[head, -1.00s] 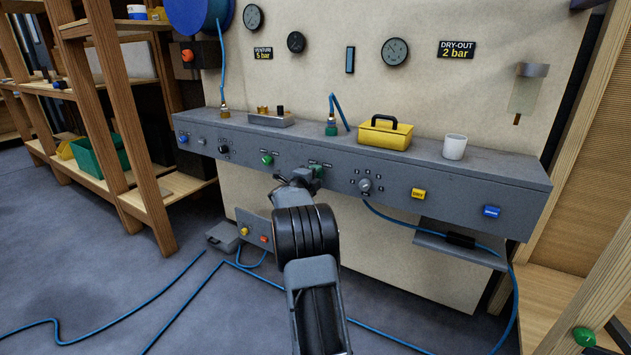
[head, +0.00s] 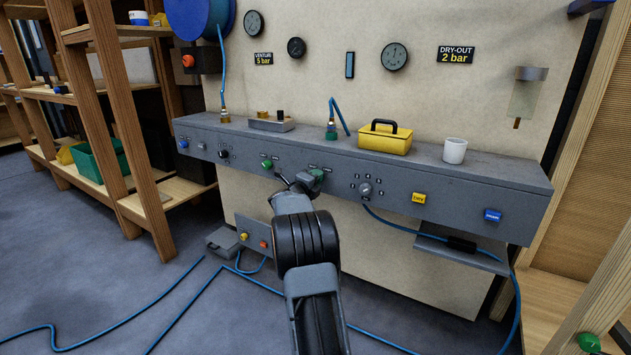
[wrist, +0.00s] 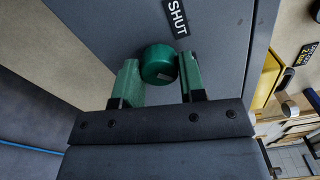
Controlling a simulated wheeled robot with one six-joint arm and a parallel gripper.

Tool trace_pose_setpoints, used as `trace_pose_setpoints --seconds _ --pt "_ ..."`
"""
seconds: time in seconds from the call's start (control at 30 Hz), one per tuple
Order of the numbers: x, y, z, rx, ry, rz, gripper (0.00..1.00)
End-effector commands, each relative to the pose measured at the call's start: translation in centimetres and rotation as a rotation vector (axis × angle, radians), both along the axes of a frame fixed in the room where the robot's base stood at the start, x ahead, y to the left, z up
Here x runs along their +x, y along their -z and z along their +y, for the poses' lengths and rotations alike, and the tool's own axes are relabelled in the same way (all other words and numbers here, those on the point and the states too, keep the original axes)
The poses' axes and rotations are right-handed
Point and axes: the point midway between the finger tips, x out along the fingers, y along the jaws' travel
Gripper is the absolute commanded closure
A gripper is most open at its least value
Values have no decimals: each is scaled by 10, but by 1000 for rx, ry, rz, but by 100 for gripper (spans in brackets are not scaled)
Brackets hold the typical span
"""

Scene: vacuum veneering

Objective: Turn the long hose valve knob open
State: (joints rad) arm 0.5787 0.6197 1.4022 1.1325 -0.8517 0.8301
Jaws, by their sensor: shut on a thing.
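A round green valve knob (head: 317,174) sticks out of the front of the grey control panel. It also shows in the wrist view (wrist: 158,64), with a small light mark on its face and a SHUT label (wrist: 176,17) beside it. My gripper (head: 303,182) is at this knob. In the wrist view its two green fingers (wrist: 160,75) stand on either side of the knob and are shut on it. In the head view my wrist hides part of the panel below the knob, and the lettering over it is too small to read.
A second green knob (head: 267,163) sits just left on the panel (head: 455,184). A selector dial (head: 365,189), a yellow button (head: 418,198) and a blue button (head: 492,215) are to the right. A yellow box (head: 385,139) and white cup (head: 455,151) stand on the ledge.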

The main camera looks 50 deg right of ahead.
Motion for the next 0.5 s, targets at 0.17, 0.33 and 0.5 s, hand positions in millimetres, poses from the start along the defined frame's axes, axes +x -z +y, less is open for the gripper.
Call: trace_pose_setpoints --seconds 0.17,0.33,0.5 --pt "0 0 0 0 0 -2 54" --pt "0 0 0 0 0 -1 38" --pt "0 0 0 0 0 0 37"
